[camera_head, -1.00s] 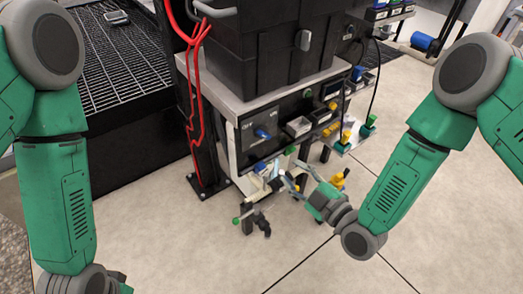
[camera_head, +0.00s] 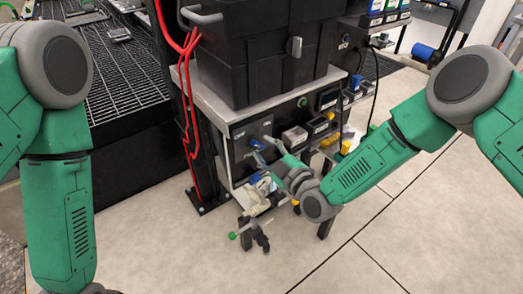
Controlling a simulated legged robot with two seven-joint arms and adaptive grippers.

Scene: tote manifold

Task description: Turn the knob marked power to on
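The blue power knob (camera_head: 257,144) sits on the dark front panel (camera_head: 238,151) below the black tote, with small white lettering around it. The finer lettering and the knob's exact setting are too small to read. My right gripper (camera_head: 266,153) is just in front of the panel, close to the knob on its lower right. Its fingers look spread apart, with nothing seen held between them. I cannot tell whether a finger touches the knob. My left arm hangs down at the left, and its gripper is out of view.
A black tote (camera_head: 262,55) stands on the grey shelf above the panel. Red hoses (camera_head: 188,100) run down the post at left. Small bins and yellow fittings sit right of the knob.

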